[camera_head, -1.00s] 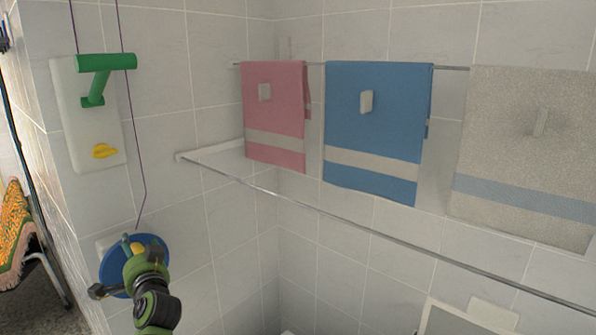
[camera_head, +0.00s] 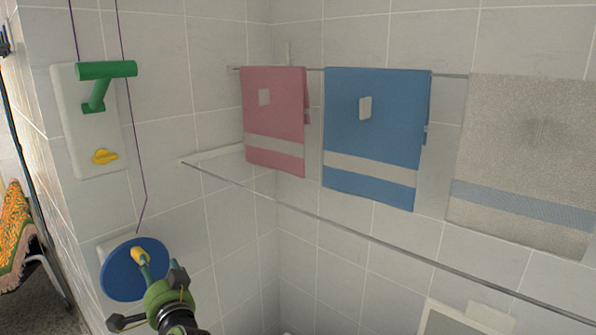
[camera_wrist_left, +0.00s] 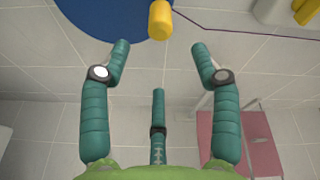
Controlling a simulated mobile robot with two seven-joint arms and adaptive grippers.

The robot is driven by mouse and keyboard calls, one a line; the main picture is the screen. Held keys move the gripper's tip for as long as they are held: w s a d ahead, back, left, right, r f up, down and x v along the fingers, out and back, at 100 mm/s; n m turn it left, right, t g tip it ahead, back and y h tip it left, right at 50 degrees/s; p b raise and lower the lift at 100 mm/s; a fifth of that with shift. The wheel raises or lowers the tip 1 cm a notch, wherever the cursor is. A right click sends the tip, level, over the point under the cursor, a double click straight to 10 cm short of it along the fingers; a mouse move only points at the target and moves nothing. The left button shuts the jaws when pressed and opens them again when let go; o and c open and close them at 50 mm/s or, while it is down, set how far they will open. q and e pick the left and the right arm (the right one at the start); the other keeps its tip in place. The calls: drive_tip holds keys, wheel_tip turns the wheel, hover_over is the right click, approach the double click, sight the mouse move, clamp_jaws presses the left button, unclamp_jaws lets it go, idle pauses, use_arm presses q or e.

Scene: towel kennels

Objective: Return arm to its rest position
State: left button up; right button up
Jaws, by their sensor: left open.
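My left gripper (camera_head: 150,288) is at the lower left of the head view, just below and right of a blue disc (camera_head: 121,272) with a yellow knob (camera_head: 138,254). In the left wrist view the teal fingers of the gripper (camera_wrist_left: 160,62) are spread wide with nothing between them. The yellow knob (camera_wrist_left: 160,20) and the blue disc (camera_wrist_left: 95,12) lie beyond the fingertips at the top of that view, apart from them. My right gripper is in neither view.
A metal rail (camera_head: 330,222) crosses right of the arm. Pink (camera_head: 272,115), blue (camera_head: 370,130) and grey (camera_head: 525,150) towels hang on a bar behind. A white panel with a green handle (camera_head: 105,70) and a purple cord (camera_head: 137,120) are above the disc.

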use_arm(q)
drive_tip(key=s+d+f+m+g+h, duration=0.1)
drive_tip(key=d+f+h, duration=0.2)
drive_tip(key=f, duration=0.9)
drive_tip(key=s+d+f+m+g+h, duration=0.1)
drive_tip(key=d+f+h, duration=0.2)
drive_tip(key=f, duration=0.9)
drive_tip(key=s+d+f+g+h, duration=0.1)
drive_tip(key=s+f+g, duration=0.1)
drive_tip(key=s+f, duration=0.45)
drive_tip(key=s+d+f+g+h, duration=0.1)
drive_tip(key=s+d+f+g, duration=0.15)
drive_tip(key=f, duration=0.75)
drive_tip(key=s+f+n+g+h, duration=0.1)
drive_tip(key=s+f+g, duration=0.1)
drive_tip(key=s+f, duration=0.7)
drive_tip(key=s+f+n+g+h, duration=0.1)
drive_tip(key=s+f+g, duration=0.1)
drive_tip(key=s+f, duration=0.75)
drive_tip(key=s+a+f+n+g, duration=0.1)
drive_tip(key=s+f, duration=0.1)
drive_tip(key=s, duration=1)
drive_tip(key=s+a+f+n+g, duration=0.1)
drive_tip(key=s+g, duration=0.1)
drive_tip(key=s, duration=1)
drive_tip(key=shift+a+f+n, duration=0.3)
drive_tip(key=shift+f, duration=0.1)
drive_tip(key=shift+w, duration=0.1)
